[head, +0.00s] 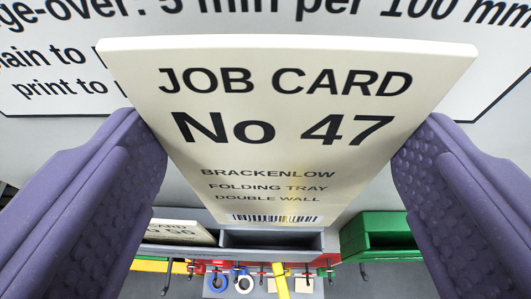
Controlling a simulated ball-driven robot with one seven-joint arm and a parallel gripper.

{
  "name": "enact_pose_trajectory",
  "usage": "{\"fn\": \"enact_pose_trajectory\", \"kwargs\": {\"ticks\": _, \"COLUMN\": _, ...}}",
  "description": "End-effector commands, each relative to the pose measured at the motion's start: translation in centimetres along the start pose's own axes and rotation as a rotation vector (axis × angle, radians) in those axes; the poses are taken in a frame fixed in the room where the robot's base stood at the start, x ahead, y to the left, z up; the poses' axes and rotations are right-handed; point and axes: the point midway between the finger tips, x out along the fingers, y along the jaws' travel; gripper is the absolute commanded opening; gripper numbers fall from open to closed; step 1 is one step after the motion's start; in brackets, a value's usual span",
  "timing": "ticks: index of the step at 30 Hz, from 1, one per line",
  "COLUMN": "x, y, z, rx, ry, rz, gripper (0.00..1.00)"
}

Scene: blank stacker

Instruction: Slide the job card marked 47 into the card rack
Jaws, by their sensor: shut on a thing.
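The job card (280,125) is a cream card that reads "JOB CARD No 47", with a barcode at its lower edge. My gripper (279,150) is shut on it, with one purple finger at its left edge and one at its right edge. The card is held with its printed face towards the camera. The grey card rack (270,241) lies below and beyond the card's lower edge. Another card (181,230), partly readable, sits in the rack's left part. The slot to its right looks dark and empty. I cannot tell whether the held card touches the rack.
A green bin (375,232) is right of the rack. A large white sign (300,20) with black print fills the wall behind the card.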

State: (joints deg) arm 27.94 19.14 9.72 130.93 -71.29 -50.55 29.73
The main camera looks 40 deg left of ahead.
Motion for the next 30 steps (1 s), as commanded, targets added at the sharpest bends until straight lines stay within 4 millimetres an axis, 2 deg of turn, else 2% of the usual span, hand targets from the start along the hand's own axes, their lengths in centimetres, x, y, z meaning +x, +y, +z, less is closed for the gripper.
{"fn": "enact_pose_trajectory", "kwargs": {"ticks": 8, "x": 0.5, "y": 0.0, "z": 1.1, "rx": 0.000, "ry": 0.000, "rz": -0.001, "gripper": 0.57}}
{"fn": "enact_pose_trajectory", "kwargs": {"ticks": 21, "x": 1.8, "y": 0.0, "z": 4.2, "rx": -0.001, "ry": 0.000, "rz": -0.001, "gripper": 0.57}}
{"fn": "enact_pose_trajectory", "kwargs": {"ticks": 30, "x": 2.0, "y": 0.0, "z": 4.6, "rx": 0.000, "ry": 0.000, "rz": -0.001, "gripper": 0.57}}
